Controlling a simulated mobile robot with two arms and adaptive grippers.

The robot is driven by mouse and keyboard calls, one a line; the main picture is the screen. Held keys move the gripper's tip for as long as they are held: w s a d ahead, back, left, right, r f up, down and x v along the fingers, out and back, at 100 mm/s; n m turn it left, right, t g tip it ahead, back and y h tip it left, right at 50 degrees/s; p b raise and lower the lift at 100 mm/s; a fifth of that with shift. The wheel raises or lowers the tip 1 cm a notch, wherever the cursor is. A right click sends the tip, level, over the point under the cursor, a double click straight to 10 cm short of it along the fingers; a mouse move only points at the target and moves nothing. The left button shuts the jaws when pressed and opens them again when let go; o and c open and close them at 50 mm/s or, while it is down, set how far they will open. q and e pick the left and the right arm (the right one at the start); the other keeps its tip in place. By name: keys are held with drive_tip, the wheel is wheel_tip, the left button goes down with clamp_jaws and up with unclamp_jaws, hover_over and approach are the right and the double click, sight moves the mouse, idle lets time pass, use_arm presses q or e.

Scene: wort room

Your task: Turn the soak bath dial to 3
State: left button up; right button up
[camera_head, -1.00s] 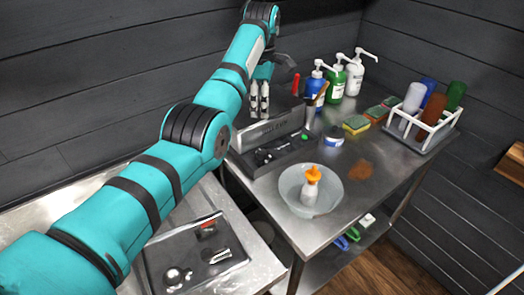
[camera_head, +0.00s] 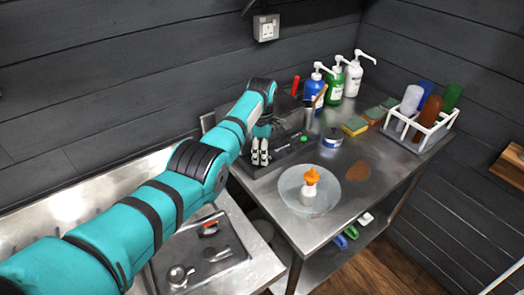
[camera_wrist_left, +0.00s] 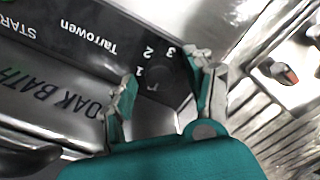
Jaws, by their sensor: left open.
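The soak bath (camera_head: 283,155) stands at the back left of the steel table, with a dark panel and a green button (camera_head: 304,139). In the left wrist view its dark panel (camera_wrist_left: 85,30) reads "Tarrowen" and "START", and the metal beside it (camera_wrist_left: 50,95) reads "OAK BATH", partly cut off. The dial (camera_wrist_left: 168,85) looks dark, next to the marks 1, 2 and 3; its pointer is unclear. My left gripper (camera_head: 260,151) is over the panel's left end. In the wrist view its open fingers (camera_wrist_left: 163,78) are on either side of the dial; contact cannot be told.
A grey bowl (camera_head: 310,205) with an orange-topped bottle (camera_head: 311,186) stands in front of the bath. Pump bottles (camera_head: 335,85), sponges (camera_head: 355,125) and a white bottle rack (camera_head: 428,125) are behind and right. A dark tray (camera_head: 215,252) lies on the left counter.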

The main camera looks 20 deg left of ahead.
use_arm(q)
drive_tip(key=shift+f, duration=0.1)
clamp_jaws()
idle(0.3)
